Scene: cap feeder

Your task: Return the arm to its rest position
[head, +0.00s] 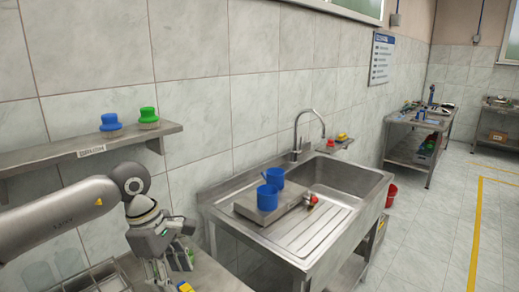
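My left arm comes in from the left, with its gripper (168,268) pointing down over the steel counter at the lower left. Its fingertips are small and partly cut by the bottom edge, so I cannot tell whether it is open or shut. A small yellow and dark thing (185,287) shows just beside the fingers at the bottom edge; I cannot tell whether they touch. My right gripper is not in view.
A wall shelf (50,161) above my arm holds a blue cap (110,122) and a green cap (148,115). Right of the gripper stands a steel sink (345,183) with a tap (297,140) and blue mugs (267,197) on its drainer side. Open floor lies far right.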

